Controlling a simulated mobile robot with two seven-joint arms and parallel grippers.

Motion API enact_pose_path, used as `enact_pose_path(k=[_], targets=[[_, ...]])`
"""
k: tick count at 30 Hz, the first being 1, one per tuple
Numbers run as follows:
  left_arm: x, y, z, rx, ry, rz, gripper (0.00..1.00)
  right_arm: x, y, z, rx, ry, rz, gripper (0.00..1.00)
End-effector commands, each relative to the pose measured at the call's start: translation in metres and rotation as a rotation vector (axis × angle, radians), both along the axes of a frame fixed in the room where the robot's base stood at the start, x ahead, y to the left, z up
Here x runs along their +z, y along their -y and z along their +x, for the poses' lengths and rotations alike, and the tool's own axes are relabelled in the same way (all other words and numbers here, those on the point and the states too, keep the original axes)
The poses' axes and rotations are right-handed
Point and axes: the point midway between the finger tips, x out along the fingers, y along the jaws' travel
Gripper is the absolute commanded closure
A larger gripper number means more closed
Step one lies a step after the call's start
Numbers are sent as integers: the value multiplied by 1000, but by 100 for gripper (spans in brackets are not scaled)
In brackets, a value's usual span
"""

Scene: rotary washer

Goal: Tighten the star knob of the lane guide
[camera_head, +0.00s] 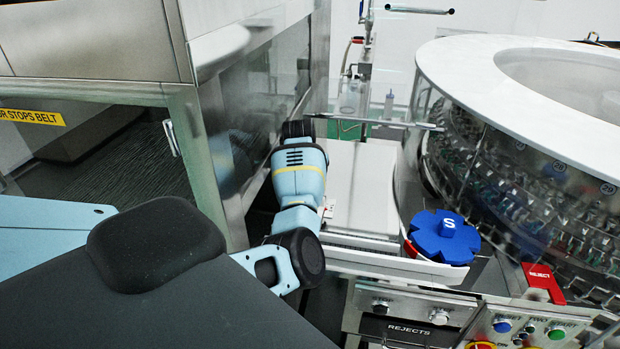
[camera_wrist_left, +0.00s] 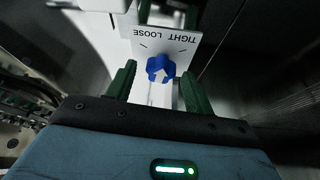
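The star knob (camera_wrist_left: 160,69) is small and blue with a pale arrow mark. In the left wrist view it sits on a white plate (camera_wrist_left: 178,45) that bears the words TIGHT and LOOSE. My left gripper (camera_wrist_left: 159,73) is open. One dark green finger stands on each side of the knob, with a visible gap to it on both sides. I cannot tell how far the fingertips are from the knob in depth. In the head view my left arm reaches away beside the glass panel, and its gripper and the knob are hidden. My right gripper shows in neither view.
A blue star-shaped wheel marked S (camera_head: 441,238) is at the right. Beyond it is the round carousel (camera_head: 540,100) with a white rim. A glass-panelled cabinet (camera_head: 255,110) stands close to the arm's left.

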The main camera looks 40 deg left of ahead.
Motion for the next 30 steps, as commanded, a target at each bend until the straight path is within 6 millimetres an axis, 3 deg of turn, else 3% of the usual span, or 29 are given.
enact_pose_path(k=[10,16,30], targets=[[6,0,0,1,-1,-1,48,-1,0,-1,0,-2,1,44],[39,-1,0,1,4,2,48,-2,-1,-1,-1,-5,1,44],[40,43,-49,0,0,0,48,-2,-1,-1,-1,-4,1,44]])
